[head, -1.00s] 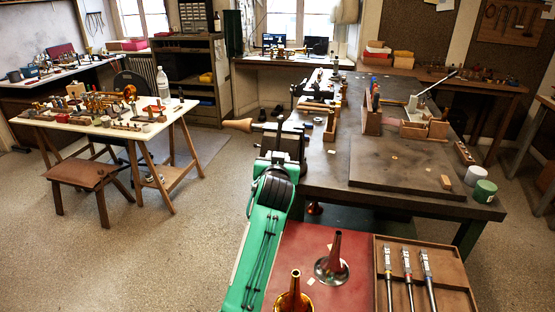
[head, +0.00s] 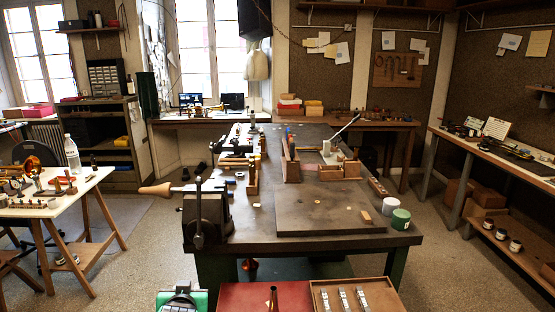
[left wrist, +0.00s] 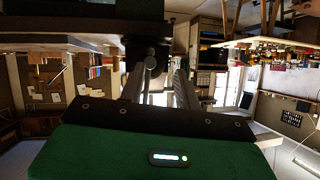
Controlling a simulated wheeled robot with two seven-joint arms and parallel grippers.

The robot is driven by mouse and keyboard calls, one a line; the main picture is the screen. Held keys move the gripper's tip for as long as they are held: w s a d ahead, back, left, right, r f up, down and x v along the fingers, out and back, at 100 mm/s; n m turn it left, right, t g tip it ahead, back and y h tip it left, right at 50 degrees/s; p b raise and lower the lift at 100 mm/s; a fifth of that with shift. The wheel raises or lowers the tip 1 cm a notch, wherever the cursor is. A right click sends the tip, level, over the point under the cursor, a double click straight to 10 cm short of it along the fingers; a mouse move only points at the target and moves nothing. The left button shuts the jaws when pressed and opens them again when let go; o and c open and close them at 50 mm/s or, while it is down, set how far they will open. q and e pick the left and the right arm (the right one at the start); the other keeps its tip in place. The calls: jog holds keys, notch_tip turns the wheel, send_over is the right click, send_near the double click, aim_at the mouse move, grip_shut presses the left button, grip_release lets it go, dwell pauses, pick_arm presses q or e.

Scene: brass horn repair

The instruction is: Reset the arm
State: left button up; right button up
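My left arm shows in the head view only as a green and black part at the bottom edge, in front of the workbench and left of the red mat (head: 250,296); its fingers are not visible there. In the left wrist view the room is upside down. The green housing fills the bottom, and the two grey fingers of my left gripper (left wrist: 157,88) stand apart with nothing seen between them. A dark bench vise (head: 205,217) with a wooden handle is on the bench corner beyond my arm. My right gripper is in neither view.
The large workbench (head: 255,225) holds a dark board (head: 330,213), wooden holders and two round tins. In front, a wooden tray (head: 320,290) holds three metal-topped tools, beside a brass bell tip (head: 273,296). A white table (head: 75,195) stands left. Floor is open on the right.

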pick_arm(q)
jog(key=s+f+m+g+h, duration=0.1)
jog(key=s+f+g, duration=0.3)
jog(key=s, duration=0.8)
jog(key=s+d+f+m+g+h, duration=0.15)
jog(key=s+f, duration=0.45)
jog(key=s, duration=0.6)
jog(key=s+f+m+g+h, duration=0.1)
jog(key=s+f+g, duration=0.35)
jog(key=s, duration=0.85)
jog(key=s+f+x, duration=0.1)
jog(key=s+x, duration=0.2)
jog(key=x, duration=1.2)
jog(key=s+x, duration=0.3)
jog(key=x, duration=1.2)
jog(key=s+a+f, duration=0.2)
jog(key=s+f, duration=0.7)
jog(key=f, duration=0.1)
jog(key=s+a+f+g, duration=0.1)
jog(key=s+a+f, duration=0.1)
jog(key=s+f, duration=0.8)
jog(key=shift+s, duration=0.25)
